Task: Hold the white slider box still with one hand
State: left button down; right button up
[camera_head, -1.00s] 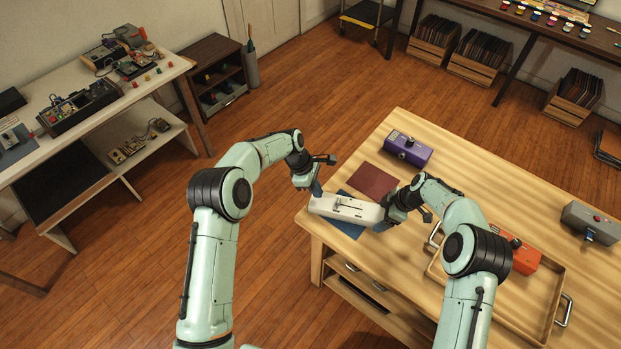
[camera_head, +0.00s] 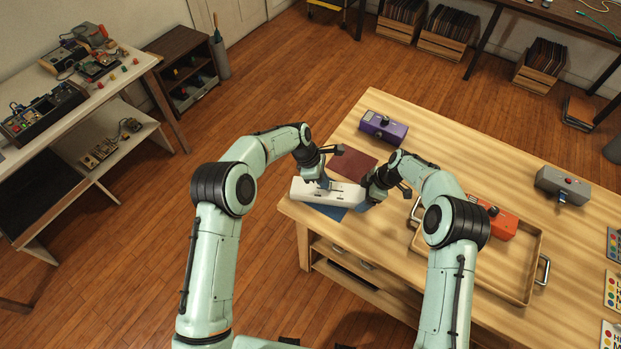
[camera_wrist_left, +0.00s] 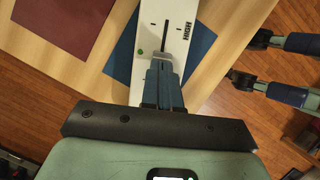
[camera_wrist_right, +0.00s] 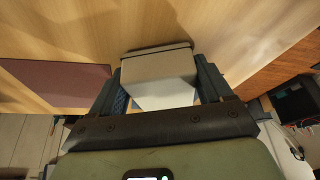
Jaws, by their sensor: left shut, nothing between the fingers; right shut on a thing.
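The white slider box (camera_head: 306,190) lies partly over a blue mat (camera_head: 330,212) at the table's near left corner. My right gripper (camera_head: 367,199) is shut on the box's right end; in the right wrist view the end (camera_wrist_right: 160,68) sits between both fingers. My left gripper (camera_head: 324,184) is shut and empty, its fingertips at the top of the box. In the left wrist view the closed fingers (camera_wrist_left: 161,68) sit in line with the dark slot, near a green dot and the word HIGH.
A maroon mat (camera_head: 352,163) lies behind the box, with a purple box (camera_head: 384,127) beyond it. A wooden tray (camera_head: 520,283) holding an orange box (camera_head: 494,217) is to the right. A grey box (camera_head: 562,184) stands farther right. The table between them is mostly bare.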

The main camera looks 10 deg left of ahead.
pick_arm(q)
jog(key=d, duration=0.4)
jog(key=shift+a, duration=0.1)
jog(key=a, duration=0.4)
jog(key=shift+a, duration=0.3)
jog(key=v, duration=0.9)
jog(key=shift+r, duration=0.5)
jog(key=shift+d, duration=0.15)
pick_arm(e)
jog(key=o, duration=1.2)
